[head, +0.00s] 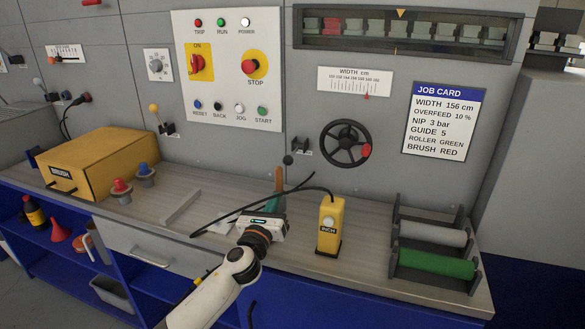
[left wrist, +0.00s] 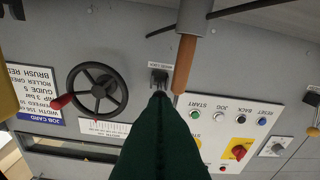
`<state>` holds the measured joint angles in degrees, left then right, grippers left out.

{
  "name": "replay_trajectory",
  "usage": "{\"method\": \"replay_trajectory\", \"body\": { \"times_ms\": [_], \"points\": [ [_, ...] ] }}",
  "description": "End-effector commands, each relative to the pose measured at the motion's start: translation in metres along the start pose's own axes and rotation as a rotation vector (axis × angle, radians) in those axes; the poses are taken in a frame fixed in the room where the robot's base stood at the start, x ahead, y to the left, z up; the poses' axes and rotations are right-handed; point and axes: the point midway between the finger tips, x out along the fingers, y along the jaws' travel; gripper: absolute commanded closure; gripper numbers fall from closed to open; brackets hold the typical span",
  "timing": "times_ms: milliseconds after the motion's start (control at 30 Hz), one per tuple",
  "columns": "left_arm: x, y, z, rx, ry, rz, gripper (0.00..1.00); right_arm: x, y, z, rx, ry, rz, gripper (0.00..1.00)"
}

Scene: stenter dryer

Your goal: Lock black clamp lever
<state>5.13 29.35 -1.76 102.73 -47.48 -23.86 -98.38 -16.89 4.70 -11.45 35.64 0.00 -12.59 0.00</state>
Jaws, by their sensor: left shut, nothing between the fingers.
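The black clamp lever (head: 288,160) ends in a round knob at its small bracket (head: 300,147) on the grey panel, left of the handwheel. In the left wrist view, which is upside down, the bracket (left wrist: 159,76) shows below a small label. My left gripper (head: 277,197) is shut and empty, reaching up from the bench toward the lever. In the left wrist view its dark green fingers (left wrist: 160,125) taper to a tip that overlaps the lever's black end and hides part of it. I cannot tell whether they touch. My right gripper is out of view.
A brown handle-like piece (left wrist: 185,62) is close beside the fingers. A black handwheel (head: 346,143) with a red knob is to the right. A yellow pendant (head: 329,225) stands on the bench, its black cable crossing behind my gripper. Rollers (head: 435,263) lie at right.

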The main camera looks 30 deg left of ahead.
Motion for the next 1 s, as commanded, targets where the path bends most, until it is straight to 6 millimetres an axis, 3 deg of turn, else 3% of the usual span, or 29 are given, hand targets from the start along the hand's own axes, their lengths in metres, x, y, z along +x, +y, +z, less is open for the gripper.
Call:
{"method": "replay_trajectory", "body": {
  "times_ms": [233, 467, 567, 1000],
  "points": [
    [0.0, 0.0, 0.001, -0.001, -0.001, 0.0, 1.0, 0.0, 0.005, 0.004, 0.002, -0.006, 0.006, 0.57],
    [0.003, 0.0, 0.0, -0.002, -0.001, 0.0, 1.0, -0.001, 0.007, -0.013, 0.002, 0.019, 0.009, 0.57],
    [0.012, 0.0, 0.0, -0.002, 0.0, -0.001, 1.0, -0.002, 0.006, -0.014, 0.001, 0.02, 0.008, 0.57],
    [0.086, 0.0, 0.001, -0.003, -0.001, -0.002, 1.0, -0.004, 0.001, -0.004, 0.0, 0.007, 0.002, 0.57]
  ]
}}
